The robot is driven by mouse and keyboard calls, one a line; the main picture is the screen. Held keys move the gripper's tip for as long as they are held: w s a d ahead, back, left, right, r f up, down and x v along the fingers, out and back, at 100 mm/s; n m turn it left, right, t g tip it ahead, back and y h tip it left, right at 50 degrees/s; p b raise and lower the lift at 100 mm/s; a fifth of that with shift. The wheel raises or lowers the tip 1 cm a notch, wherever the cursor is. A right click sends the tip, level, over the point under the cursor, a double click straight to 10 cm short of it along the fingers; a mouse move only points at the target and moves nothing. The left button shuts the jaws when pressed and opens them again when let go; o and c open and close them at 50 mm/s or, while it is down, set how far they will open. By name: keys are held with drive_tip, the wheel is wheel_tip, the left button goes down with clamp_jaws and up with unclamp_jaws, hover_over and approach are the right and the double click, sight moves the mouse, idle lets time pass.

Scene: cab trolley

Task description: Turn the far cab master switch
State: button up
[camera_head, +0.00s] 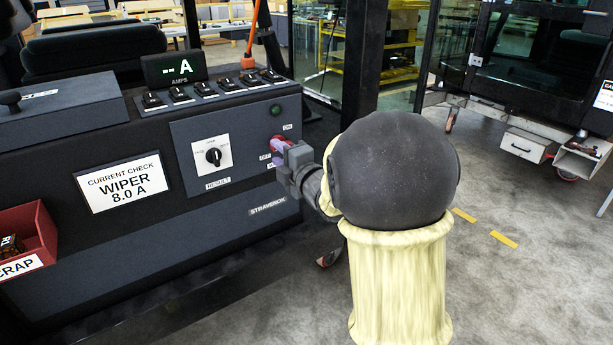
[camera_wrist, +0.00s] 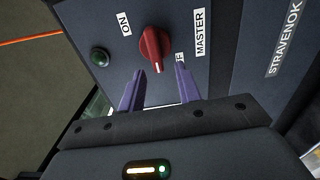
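The red master switch knob (camera_wrist: 155,48) is on a dark panel, beside labels ON and MASTER; another label is partly hidden behind a finger. A white mark shows on the knob's lower end in the wrist view. My gripper (camera_wrist: 159,70) is open. Its two purple fingers stand apart in front of the panel, with the knob just beyond the gap between their tips. Contact is not visible. In the head view my gripper (camera_head: 279,156) is at the panel's right side.
A green lamp (camera_wrist: 100,56) sits beside the switch. The panel also has a black selector (camera_head: 214,156), several rocker switches (camera_head: 205,90) and an AMPS display (camera_head: 174,68) reading "-- A". A red scrap bin (camera_head: 38,233) is at left. Another cab (camera_head: 530,60) stands at the right, across open floor.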

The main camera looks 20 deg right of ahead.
drive_tip(key=v, duration=1.5)
drive_tip(key=shift+s, duration=0.35)
drive_tip(key=shift+d, duration=0.1)
wheel_tip(320, 180, down, 13)
drive_tip(key=s+d+m+g+h, duration=0.2)
drive_tip(key=m+g+h, duration=0.45)
drive_tip(key=m, duration=0.65)
drive_tip(key=s+a+f+m+g, duration=0.5)
drive_tip(key=s+f+m+g, duration=0.35)
drive_tip(key=s, duration=0.25)
drive_tip(key=w+d+p+v, duration=0.1)
drive_tip(key=w+p+v, duration=0.1)
drive_tip(key=p+v, duration=1.2)
drive_tip(key=w+d+r+p+v, duration=0.1)
drive_tip(key=w+p+v, duration=0.2)
drive_tip(key=p+v, duration=1.2)
drive_tip(key=shift+w+r+y, duration=0.45)
drive_tip(key=shift+w+r, duration=0.05)
drive_tip(key=shift+w, duration=0.05)
